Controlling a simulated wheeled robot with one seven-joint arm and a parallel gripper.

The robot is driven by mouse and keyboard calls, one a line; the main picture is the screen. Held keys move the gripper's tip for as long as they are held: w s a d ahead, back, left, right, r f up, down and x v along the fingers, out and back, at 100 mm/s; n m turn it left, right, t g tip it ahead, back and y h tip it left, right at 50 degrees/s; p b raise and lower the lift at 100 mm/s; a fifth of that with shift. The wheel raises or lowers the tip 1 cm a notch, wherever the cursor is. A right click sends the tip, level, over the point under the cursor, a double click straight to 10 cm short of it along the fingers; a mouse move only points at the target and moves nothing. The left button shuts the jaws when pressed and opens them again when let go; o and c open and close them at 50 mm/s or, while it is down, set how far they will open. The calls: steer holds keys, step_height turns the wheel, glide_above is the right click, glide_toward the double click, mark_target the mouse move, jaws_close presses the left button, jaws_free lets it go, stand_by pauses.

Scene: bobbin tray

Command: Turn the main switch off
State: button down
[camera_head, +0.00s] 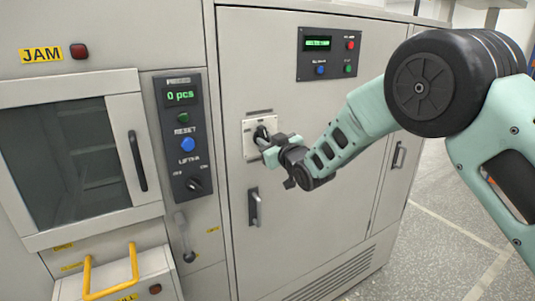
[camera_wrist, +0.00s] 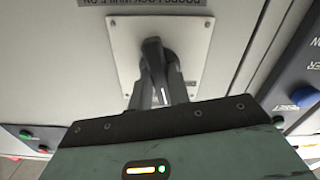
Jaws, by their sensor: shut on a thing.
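The main switch is a black rotary handle on a pale square plate (camera_head: 249,142) on the grey cabinet door. In the wrist view the plate (camera_wrist: 196,40) has screws at its corners, and the black switch handle (camera_wrist: 153,50) stands out from it. My gripper (camera_head: 265,141) reaches in from the right and is shut on the handle. In the wrist view my gripper's fingers (camera_wrist: 160,92) close around the handle's near part. The fingers hide part of the handle, so its exact angle is hard to tell. A label above the plate is partly cut off.
A control panel with a counter display (camera_head: 181,95), a blue reset button (camera_head: 188,144) and a black knob (camera_head: 194,185) is left of the door. A door handle (camera_head: 255,207) sits below the switch. A display panel (camera_head: 328,54) is above right. Open floor (camera_head: 440,240) lies at right.

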steer(key=shift+f+n+b, duration=0.1)
steer(key=shift+n+b, duration=7.5)
steer(key=shift+b, duration=3.85)
steer(key=c, duration=1.3)
jaws_free()
steer(key=b+v, duration=0.5)
steer(key=v, duration=1.2)
steer(key=shift+s+d, duration=0.15)
steer(key=shift+s, duration=0.05)
